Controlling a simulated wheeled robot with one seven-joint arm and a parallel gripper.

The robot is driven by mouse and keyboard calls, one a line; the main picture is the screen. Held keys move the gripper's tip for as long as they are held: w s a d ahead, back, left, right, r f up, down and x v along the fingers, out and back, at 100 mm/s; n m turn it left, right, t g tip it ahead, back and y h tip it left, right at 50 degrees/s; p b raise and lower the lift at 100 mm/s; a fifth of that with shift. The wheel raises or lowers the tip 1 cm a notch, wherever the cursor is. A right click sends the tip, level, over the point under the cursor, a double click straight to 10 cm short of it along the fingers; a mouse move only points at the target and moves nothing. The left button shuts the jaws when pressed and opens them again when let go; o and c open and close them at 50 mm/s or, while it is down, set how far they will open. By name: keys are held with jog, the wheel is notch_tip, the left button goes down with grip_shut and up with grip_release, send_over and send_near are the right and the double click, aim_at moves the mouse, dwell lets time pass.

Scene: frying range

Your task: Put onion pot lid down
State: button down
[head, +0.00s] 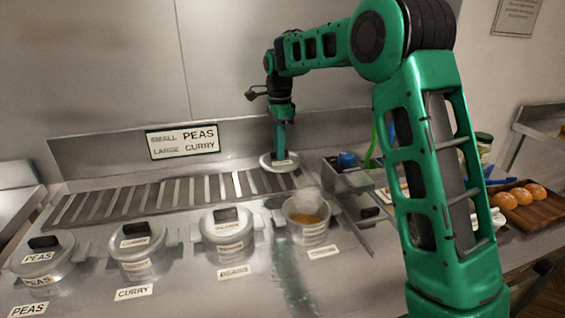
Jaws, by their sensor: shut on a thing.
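My gripper (283,140) points down at the back of the counter and is shut on the onion pot lid (267,162), a round metal lid with a small pale label. The lid is over the right end of the slatted rack (150,198); I cannot tell whether it touches the slats. The open pot (306,216), with orange-brown contents, stands in front of it and to the right. Its label is too small to read.
Lidded pots stand in a row to the left: peas (43,262), a second pot (140,250) and a third (229,232). A sign (183,141) stands behind the rack. A grey container (345,172) is right of the lid. Buns lie on a wooden tray (543,206) at far right.

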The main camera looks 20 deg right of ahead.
jog(key=shift+w+d+f, duration=0.5)
jog(key=shift+d+f, duration=0.1)
jog(key=shift+d, duration=0.25)
jog(key=shift+f, duration=1.95)
jog(key=c, duration=1.8)
grip_release()
jog(key=shift+f, duration=0.1)
jog(key=shift+o, duration=0.2)
notch_tip(320, 180, up, 12)
jog(key=shift+f, duration=0.15)
jog(key=shift+r, duration=0.3)
